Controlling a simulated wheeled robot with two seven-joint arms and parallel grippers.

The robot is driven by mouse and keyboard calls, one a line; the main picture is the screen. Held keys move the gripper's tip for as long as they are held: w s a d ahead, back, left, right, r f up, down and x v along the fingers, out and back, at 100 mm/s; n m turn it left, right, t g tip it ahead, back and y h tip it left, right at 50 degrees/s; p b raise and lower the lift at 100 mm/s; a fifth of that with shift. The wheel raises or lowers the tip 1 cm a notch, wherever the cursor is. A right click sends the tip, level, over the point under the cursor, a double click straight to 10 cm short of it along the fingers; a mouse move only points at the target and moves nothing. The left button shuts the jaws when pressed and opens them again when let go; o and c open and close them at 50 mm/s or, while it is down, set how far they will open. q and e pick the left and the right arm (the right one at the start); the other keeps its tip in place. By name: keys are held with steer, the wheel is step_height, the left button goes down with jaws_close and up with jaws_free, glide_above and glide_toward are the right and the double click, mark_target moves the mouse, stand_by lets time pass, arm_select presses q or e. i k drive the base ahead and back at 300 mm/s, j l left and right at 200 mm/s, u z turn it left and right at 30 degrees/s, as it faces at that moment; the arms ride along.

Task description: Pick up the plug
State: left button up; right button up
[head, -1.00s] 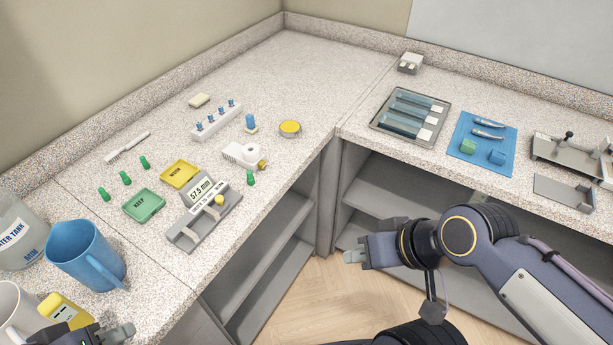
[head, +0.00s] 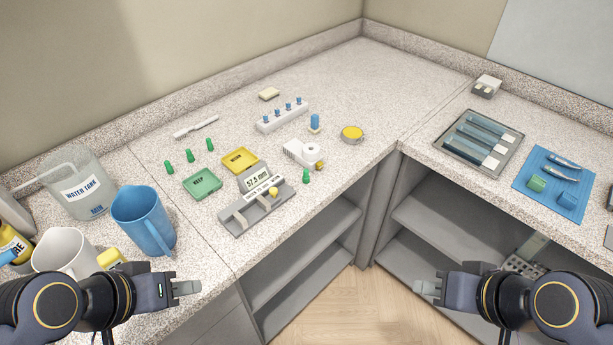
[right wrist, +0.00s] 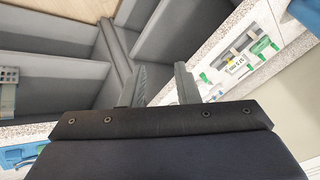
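Several small green plugs stand on the left counter: a row of them (head: 189,156) behind the green KEEP tray (head: 203,184), and one more green plug (head: 306,176) near the counter's front edge, beside a white device with a yellow tip (head: 303,153). The pictures do not show which one is the task's plug. My left gripper (head: 187,288) is over the front of the left counter, away from the plugs; its finger gap is not clear. My right gripper (head: 427,287) is in front of the shelves, away from the counters. The right wrist view shows its fingers (right wrist: 165,85) apart with nothing between them.
A grey gauge fixture (head: 243,216) with a display stands in front of the yellow WORN tray (head: 240,160). A white rack (head: 282,118) holds blue pegs. The back corner is clear.

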mark_target(305, 178)
steer(key=i+u, duration=0.1)
steer(key=u, duration=0.35)
steer(key=i+u, duration=0.15)
steer(key=u, duration=0.3)
steer(key=i+l+u, duration=0.1)
steer(key=u, duration=0.35)
